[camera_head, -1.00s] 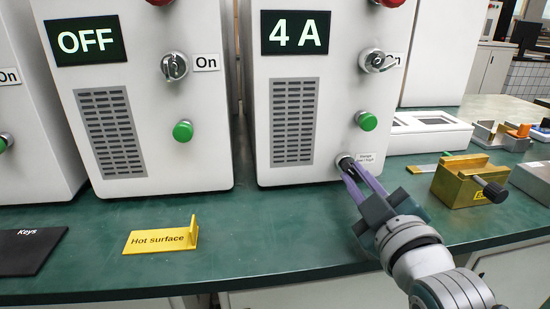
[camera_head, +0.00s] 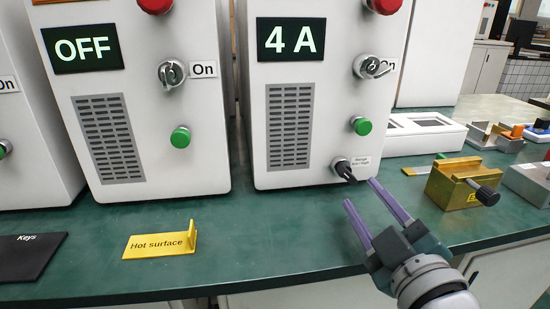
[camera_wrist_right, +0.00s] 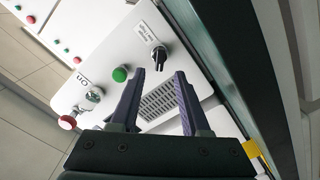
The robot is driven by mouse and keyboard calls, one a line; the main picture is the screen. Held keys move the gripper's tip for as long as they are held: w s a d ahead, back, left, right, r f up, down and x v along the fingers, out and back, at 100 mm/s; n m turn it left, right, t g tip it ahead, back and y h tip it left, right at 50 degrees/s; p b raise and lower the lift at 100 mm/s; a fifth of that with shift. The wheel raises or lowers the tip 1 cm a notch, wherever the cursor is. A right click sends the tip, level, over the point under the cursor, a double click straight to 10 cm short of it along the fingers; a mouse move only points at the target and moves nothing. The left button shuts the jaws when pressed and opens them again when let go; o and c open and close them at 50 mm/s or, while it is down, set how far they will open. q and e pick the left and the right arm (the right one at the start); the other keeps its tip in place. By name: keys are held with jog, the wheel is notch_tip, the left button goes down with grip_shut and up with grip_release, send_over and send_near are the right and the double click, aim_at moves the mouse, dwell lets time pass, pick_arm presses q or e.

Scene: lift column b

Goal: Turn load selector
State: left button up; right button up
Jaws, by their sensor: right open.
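The load selector (camera_head: 343,169) is a small black knob with a pointer, low on the front of the white unit (camera_head: 330,105) whose display (camera_head: 291,38) reads 4 A. A small range label (camera_head: 361,161) is beside it. The knob's pointer tilts down to the right. My right gripper (camera_head: 361,192) is open and empty, with its purple fingers apart, in front of and slightly below the knob. In the right wrist view the knob (camera_wrist_right: 159,55) shows beyond the open fingertips (camera_wrist_right: 158,76), touching neither finger. My left gripper is not in view.
A green button (camera_head: 363,126), a key switch (camera_head: 372,66) and a red button (camera_head: 384,5) are above the selector. A brass vise-like block (camera_head: 455,184) stands to the right. A yellow hot surface sign (camera_head: 160,244) lies left. The green bench front (camera_head: 270,270) is clear.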

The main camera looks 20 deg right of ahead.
jog(key=v, duration=0.5)
jog(key=shift+w, duration=0.1)
